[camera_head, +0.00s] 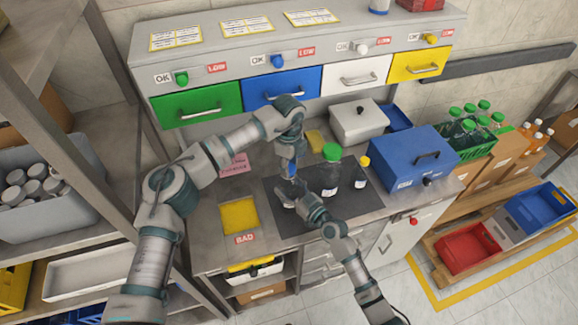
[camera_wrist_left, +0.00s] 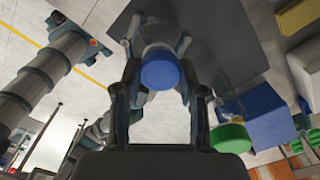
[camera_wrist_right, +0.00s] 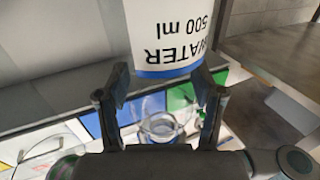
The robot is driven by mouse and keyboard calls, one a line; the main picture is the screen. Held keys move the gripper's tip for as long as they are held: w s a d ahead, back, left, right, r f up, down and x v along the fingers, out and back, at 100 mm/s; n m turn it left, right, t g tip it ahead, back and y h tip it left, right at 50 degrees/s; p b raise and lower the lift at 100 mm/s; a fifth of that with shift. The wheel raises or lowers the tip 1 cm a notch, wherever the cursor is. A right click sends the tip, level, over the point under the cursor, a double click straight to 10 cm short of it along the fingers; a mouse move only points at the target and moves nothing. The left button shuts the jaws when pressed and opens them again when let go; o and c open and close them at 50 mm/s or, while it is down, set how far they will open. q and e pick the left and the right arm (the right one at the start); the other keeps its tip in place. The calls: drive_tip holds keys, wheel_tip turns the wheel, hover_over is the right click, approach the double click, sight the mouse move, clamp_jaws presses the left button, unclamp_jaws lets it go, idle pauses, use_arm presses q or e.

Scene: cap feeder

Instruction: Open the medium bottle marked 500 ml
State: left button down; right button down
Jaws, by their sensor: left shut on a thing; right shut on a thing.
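The bottle marked WATER 500 ml (camera_wrist_right: 172,35) shows its white label with a blue edge in the right wrist view, upside down there. My right gripper (camera_wrist_right: 160,90) is shut on this bottle, one finger on each side. A blue cap (camera_wrist_left: 160,70) sits between the fingers of my left gripper (camera_wrist_left: 157,45), which is shut on it. In the head view my left gripper (camera_head: 291,178) comes down from above and my right gripper (camera_head: 298,198) from the front, close together over the dark mat. They hide most of the bottle. I cannot tell whether the cap is still seated.
A green-capped bottle (camera_head: 331,178) and a smaller yellow-capped bottle (camera_head: 361,174) stand just right of the grippers on the dark mat (camera_head: 300,228). A blue box (camera_head: 405,165) is further right. A yellow BAD tray (camera_head: 240,215) lies left. Coloured drawers (camera_head: 283,85) line the back.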

use_arm(q)
drive_tip(key=shift+r, duration=0.6)
drive_tip(key=shift+r, duration=2.05)
use_arm(e)
drive_tip(key=shift+c, duration=0.3)
unclamp_jaws()
drive_tip(key=shift+s, duration=0.1)
